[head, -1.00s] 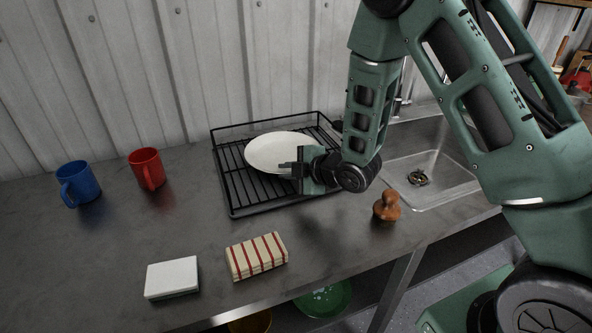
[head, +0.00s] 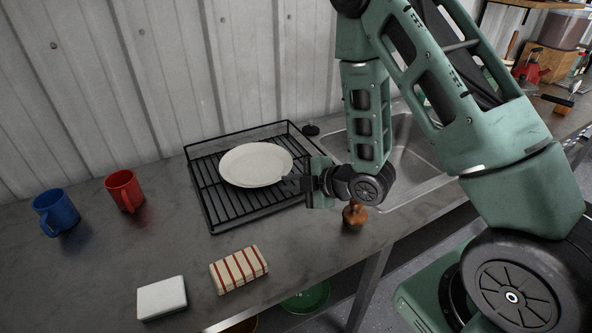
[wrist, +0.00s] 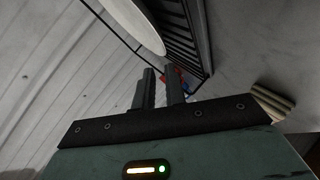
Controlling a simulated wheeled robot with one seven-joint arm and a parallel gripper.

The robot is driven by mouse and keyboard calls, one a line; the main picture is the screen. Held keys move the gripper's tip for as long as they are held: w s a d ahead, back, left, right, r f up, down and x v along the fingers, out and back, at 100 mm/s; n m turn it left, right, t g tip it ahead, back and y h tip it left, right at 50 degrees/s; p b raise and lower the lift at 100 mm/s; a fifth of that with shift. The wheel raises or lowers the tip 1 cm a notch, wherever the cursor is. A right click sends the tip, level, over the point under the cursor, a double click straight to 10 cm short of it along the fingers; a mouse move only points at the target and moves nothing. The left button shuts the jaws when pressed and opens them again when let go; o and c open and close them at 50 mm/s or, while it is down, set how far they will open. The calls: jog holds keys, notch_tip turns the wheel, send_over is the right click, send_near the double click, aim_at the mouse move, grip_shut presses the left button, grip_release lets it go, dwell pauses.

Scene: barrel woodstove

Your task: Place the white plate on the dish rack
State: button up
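The white plate (head: 256,164) lies roughly flat on the black wire dish rack (head: 215,212), toward its back middle. My gripper (head: 288,183) is at the right side of the plate, its fingertips by the plate's right edge. In the wrist view the two fingers (wrist: 161,76) stand apart with an empty gap between them. The plate (wrist: 136,20) shows there beyond the fingertips, partly cut off by the frame. The rack (wrist: 186,38) lies beside it.
A blue mug (head: 55,212) and a red mug (head: 124,191) stand left of the rack. A striped sponge (head: 238,269), a white sponge (head: 162,297) and a brown wooden-looking object (head: 354,214) are near the front edge. A sink (head: 415,160) is at right.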

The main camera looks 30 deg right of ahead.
jog(key=shift+s+d+r+p, duration=0.3)
jog(key=shift+s+p, duration=0.15)
jog(key=shift+p, duration=0.65)
jog(key=shift+a, duration=0.15)
jog(key=s+a+r+m+g+h, duration=0.3)
jog(key=s+a+r+m+g, duration=0.2)
jog(key=a+r, duration=0.3)
jog(key=s+a+r+m+g+h, duration=0.1)
jog(key=s+a+r+m+g, duration=0.1)
jog(key=s, duration=0.8)
jog(key=s+a+r+m+g+h, duration=0.1)
jog(key=s+a+r+m+g, duration=0.1)
jog(key=s+r, duration=0.4)
jog(key=s+m+g, duration=0.1)
jog(key=s+g, duration=0.1)
jog(key=s, duration=0.2)
jog(key=shift+r+h, duration=0.25)
jog(key=shift+h, duration=0.05)
jog(key=shift+s+a, duration=0.1)
notch_tip(320, 180, down, 5)
jog(key=b, duration=0.4)
jog(key=shift+r+b, duration=0.15)
jog(key=shift+b, duration=0.2)
